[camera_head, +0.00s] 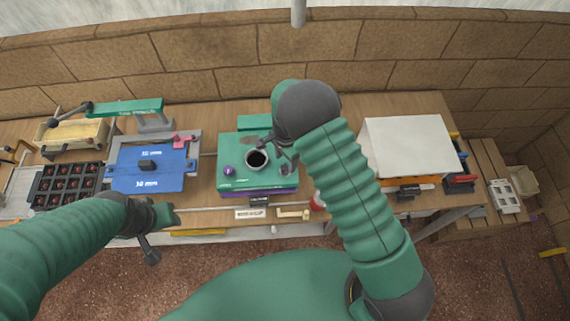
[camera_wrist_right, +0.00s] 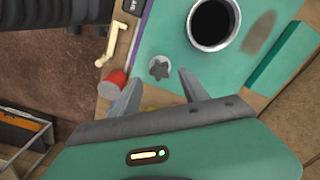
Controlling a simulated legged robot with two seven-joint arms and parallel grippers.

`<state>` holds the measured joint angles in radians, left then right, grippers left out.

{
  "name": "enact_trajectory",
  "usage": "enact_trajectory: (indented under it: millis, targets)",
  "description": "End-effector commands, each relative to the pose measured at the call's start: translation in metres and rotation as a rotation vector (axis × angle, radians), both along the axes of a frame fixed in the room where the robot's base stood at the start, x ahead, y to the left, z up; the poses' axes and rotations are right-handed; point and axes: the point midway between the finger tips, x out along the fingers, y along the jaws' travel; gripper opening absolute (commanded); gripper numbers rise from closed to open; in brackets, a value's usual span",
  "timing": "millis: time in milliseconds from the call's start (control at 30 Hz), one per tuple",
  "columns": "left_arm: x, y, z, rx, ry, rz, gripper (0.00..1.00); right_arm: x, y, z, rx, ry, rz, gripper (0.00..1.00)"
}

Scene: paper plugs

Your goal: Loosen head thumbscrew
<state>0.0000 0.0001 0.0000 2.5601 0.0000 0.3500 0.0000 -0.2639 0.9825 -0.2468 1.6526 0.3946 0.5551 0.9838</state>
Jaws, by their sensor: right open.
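The green-topped machine head (camera_head: 233,147) stands mid-bench, with a round dark opening (camera_head: 257,160) in its top and a purple knob (camera_head: 229,170) at its front left. In the right wrist view, a grey star-shaped thumbscrew (camera_wrist_right: 159,68) sits on the green top (camera_wrist_right: 165,30), near the opening (camera_wrist_right: 214,24). My right gripper (camera_wrist_right: 150,85) is open, its fingertips either side of the thumbscrew in that view; contact is not visible. In the head view my right gripper (camera_head: 286,152) is partly hidden by its arm. My left gripper (camera_head: 165,216) hangs at the bench's front edge; its jaw state is unclear.
A red knob (camera_wrist_right: 112,84) and a cream crank handle (camera_wrist_right: 110,45) are close to my right gripper. A blue plate (camera_head: 150,177) and a dark compartment tray (camera_head: 68,185) lie left. A white sheet stack (camera_head: 410,145) is right. A brick wall (camera_head: 200,55) stands behind.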

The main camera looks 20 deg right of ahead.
Motion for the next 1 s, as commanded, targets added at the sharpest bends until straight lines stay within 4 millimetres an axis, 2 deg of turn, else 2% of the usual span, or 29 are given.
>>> enact_trajectory:
  millis: [33, 100, 200, 567, 1000]
  targets:
    - [0.000, 0.000, 0.009, 0.000, 0.000, 0.000, 0.41, 0.000, 0.000, 0.005, -0.001, 0.001, -0.119, 0.53]
    - [0.000, 0.000, 0.012, 0.000, 0.000, 0.000, 0.41, 0.000, 0.000, 0.004, -0.002, 0.000, -0.271, 0.53]
    - [0.000, 0.000, 0.012, 0.000, 0.000, 0.000, 0.41, 0.001, 0.000, 0.001, 0.000, -0.001, -0.370, 0.53]
    - [0.000, 0.000, 0.010, 0.000, 0.000, 0.000, 0.41, 0.000, 0.000, -0.002, 0.000, 0.000, -0.372, 0.53]
    - [0.000, 0.000, -0.010, 0.000, 0.000, 0.000, 0.41, 0.000, 0.000, -0.029, 0.000, 0.001, -0.370, 0.53]
